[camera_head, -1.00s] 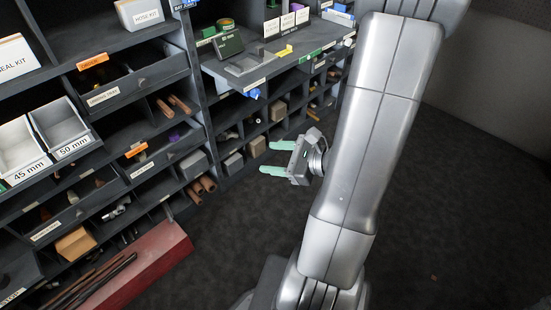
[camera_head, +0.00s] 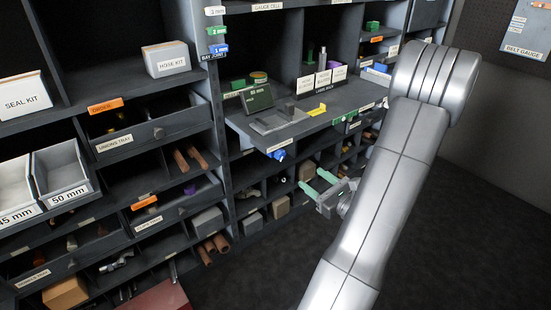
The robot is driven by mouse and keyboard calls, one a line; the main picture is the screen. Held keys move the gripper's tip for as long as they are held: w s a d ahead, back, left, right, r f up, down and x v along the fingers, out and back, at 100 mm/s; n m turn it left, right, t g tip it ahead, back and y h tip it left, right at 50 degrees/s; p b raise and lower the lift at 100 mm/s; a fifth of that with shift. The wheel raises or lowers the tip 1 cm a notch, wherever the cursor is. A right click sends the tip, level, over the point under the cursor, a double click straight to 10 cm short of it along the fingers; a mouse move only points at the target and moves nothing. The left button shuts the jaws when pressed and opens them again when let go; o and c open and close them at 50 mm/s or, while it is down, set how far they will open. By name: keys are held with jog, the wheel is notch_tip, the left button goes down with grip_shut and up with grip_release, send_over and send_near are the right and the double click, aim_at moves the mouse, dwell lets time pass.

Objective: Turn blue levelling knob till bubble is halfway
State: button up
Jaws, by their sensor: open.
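The blue knob (camera_head: 279,155) sits under the front edge of the pull-out shelf (camera_head: 312,124), near its left front corner. My gripper (camera_head: 313,182) is open and empty, with two green fingers pointing left toward the bins. It is below and to the right of the knob, apart from it. On the shelf stand a small dark display box (camera_head: 257,97) and a grey plate-like fixture (camera_head: 279,118). I cannot make out the bubble at this size.
Dark pigeonhole bins fill the left and middle, with an open drawer (camera_head: 130,138) and white boxes (camera_head: 58,175) jutting out. Brown boxes (camera_head: 280,207) and tubes sit in low bins near my gripper. The floor at the right is clear.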

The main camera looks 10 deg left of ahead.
aim_at(282, 156)
jog(key=x, duration=1.3)
jog(key=shift+a+b, duration=0.1)
jog(key=shift+b, duration=0.25)
jog(key=c, duration=1)
jog(key=shift+o, duration=0.2)
jog(key=shift+r, duration=0.1)
